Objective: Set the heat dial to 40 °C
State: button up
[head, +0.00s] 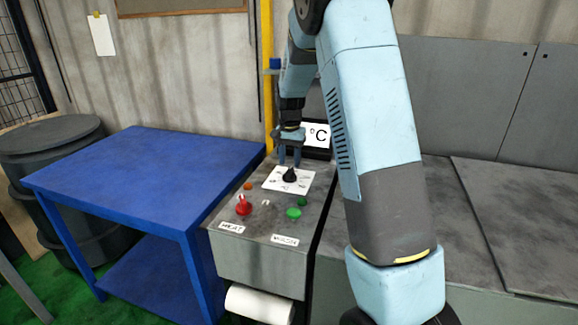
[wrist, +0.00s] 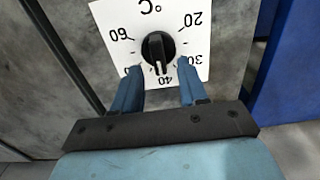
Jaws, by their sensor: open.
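The heat dial is a black knob (wrist: 158,47) on a white scale plate (wrist: 112,18) marked °C, with 20, 30, 40 and 60 readable. The knob's light pointer line points down in the wrist view, at or very near the 40 mark. In the head view the knob (head: 289,175) sits on top of the grey control box. My gripper (wrist: 158,66) is open, its two blue fingertips on either side of the knob's lower part, apart from it as far as I can tell. The left finger hides the scale between 40 and 60. My gripper (head: 289,161) shows just above the dial.
A red switch (head: 243,206), a green button (head: 294,213) and small lamps are in front of the dial. A °C sign (head: 316,135) stands behind it. A blue table (head: 150,165) is to the left, the grey machine bed (head: 520,205) to the right.

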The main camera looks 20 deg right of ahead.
aim_at(289, 168)
notch_tip(289, 168, up, 11)
jog(key=shift+f, duration=0.15)
dwell(0.4)
jog(key=s+r+n+t, duration=0.1)
jog(key=s+r+n, duration=0.1)
jog(key=s+r, duration=0.5)
jog(key=s+r+n+t, duration=0.1)
jog(key=s+r+t, duration=0.15)
jog(key=s, duration=0.95)
jog(key=s+a+f+n+t, duration=0.1)
jog(key=s+n, duration=0.3)
jog(key=s, duration=1.4)
jog(key=shift+s+a+f+t, duration=0.2)
jog(key=shift+s+a+t, duration=0.1)
jog(key=shift+a+t, duration=0.35)
